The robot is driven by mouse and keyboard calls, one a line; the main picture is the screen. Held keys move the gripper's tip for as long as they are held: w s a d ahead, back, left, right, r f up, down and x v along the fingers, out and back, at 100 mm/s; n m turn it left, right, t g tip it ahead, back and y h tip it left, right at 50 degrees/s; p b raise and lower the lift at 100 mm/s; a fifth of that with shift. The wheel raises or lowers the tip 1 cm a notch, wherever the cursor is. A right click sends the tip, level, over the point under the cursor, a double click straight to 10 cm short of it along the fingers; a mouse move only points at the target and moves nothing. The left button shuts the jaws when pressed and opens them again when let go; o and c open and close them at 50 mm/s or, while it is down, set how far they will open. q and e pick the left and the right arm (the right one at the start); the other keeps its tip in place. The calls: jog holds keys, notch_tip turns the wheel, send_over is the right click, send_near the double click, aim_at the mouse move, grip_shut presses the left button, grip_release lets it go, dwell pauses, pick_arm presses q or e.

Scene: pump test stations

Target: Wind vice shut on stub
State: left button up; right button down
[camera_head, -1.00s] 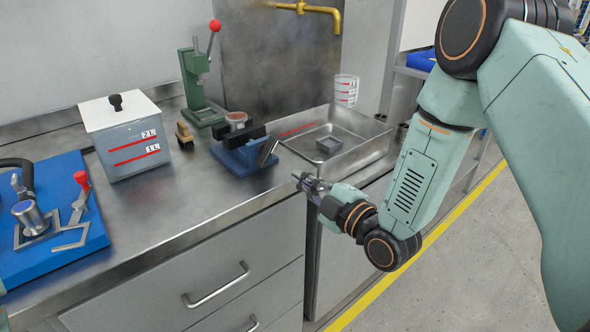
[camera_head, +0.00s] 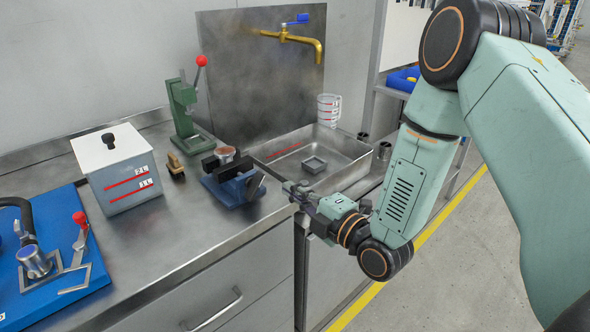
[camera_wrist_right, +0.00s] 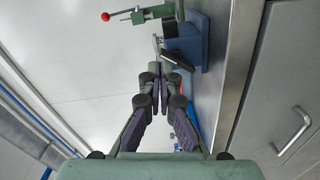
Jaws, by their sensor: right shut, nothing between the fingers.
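The blue vice (camera_head: 232,187) with dark jaws stands on the steel counter near its front edge. A short round stub (camera_head: 225,153) with a copper-coloured top stands upright between the jaws; I cannot tell how tightly they sit on it. The vice's grey handle (camera_head: 256,186) sticks out at its right side. My right gripper (camera_head: 288,187) is shut and empty, just right of the handle and apart from it. In the right wrist view the shut fingertips (camera_wrist_right: 158,72) point towards the handle (camera_wrist_right: 178,60) and the vice (camera_wrist_right: 192,45). My left gripper is not in view.
A steel sink tray (camera_head: 340,165) lies behind my right gripper. A green press (camera_head: 186,110) with a red knob stands behind the vice, a brush (camera_head: 175,165) beside it. A white-lidded tank (camera_head: 120,170) and a blue board (camera_head: 50,270) are at left. The front counter is clear.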

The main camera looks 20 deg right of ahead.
aim_at(254, 185)
pick_arm(q)
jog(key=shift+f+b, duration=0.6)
jog(key=shift+b, duration=0.4)
pick_arm(e)
jog(key=w+a+r+n, duration=0.1)
jog(key=w+a+n, duration=0.1)
jog(key=w+n, duration=0.4)
jog(key=shift+w+a+r+n, duration=0.15)
jog(key=shift+r+n, duration=0.05)
jog(key=shift+n, duration=0.9)
jog(key=shift+w, duration=0.15)
